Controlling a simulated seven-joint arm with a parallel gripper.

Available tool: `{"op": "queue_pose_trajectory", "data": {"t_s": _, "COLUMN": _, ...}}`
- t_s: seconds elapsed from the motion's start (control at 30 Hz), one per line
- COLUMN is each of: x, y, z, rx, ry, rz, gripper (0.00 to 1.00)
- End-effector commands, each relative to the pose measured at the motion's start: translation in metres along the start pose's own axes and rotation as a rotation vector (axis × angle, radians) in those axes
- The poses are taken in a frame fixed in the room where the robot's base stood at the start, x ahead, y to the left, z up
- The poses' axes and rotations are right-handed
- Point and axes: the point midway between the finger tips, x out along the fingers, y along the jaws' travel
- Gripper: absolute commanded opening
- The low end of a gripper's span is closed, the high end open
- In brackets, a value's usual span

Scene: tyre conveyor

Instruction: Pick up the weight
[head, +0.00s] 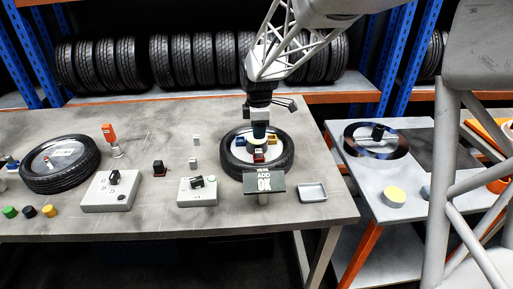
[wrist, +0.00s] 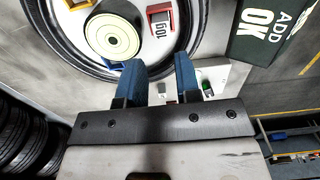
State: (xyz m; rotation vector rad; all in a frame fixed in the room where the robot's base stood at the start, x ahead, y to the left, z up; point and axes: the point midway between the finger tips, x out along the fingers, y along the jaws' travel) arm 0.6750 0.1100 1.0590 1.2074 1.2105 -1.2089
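My gripper (head: 259,134) hangs over the right-hand tyre (head: 232,168) on the grey table. In the wrist view its two blue fingers (wrist: 159,78) are spread apart, with nothing held between them. I cannot tell for certain which piece is the weight.
A white box (head: 184,197) stands left of the sign. Another tyre (head: 60,181) lies at the far left. Blue and yellow pieces crowd the ring.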

Motion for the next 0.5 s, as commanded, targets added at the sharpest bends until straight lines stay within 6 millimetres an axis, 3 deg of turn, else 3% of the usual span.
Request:
{"op": "queue_pose_trajectory", "data": {"t_s": 0.3, "x": 0.001, "y": 0.000, "z": 0.000, "rx": 0.001, "ry": 0.000, "rz": 0.000, "gripper": 0.31}}
{"op": "queue_pose_trajectory", "data": {"t_s": 0.5, "x": 0.013, "y": 0.000, "z": 0.000, "rx": 0.001, "ry": 0.000, "rz": -0.001, "gripper": 0.31}}
